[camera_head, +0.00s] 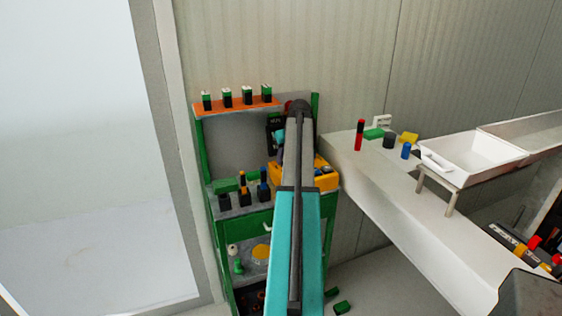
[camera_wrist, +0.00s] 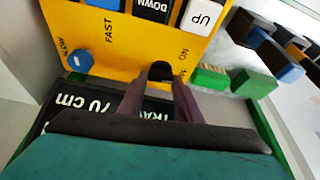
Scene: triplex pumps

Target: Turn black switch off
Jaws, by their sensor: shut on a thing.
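The black switch (camera_wrist: 160,70) is on a yellow control panel (camera_wrist: 130,45) in the wrist view. In the head view the yellow box (camera_head: 328,179) stands on the green workbench, partly hidden by my arm. The switch and fingertips cannot be made out there.
A blue knob (camera_wrist: 79,60) is left of the switch, near "SLOW" and "FAST" labels. White "UP" (camera_wrist: 203,15) and black "DOWN" (camera_wrist: 152,9) buttons are above. Green blocks (camera_wrist: 252,83) lie to the right.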

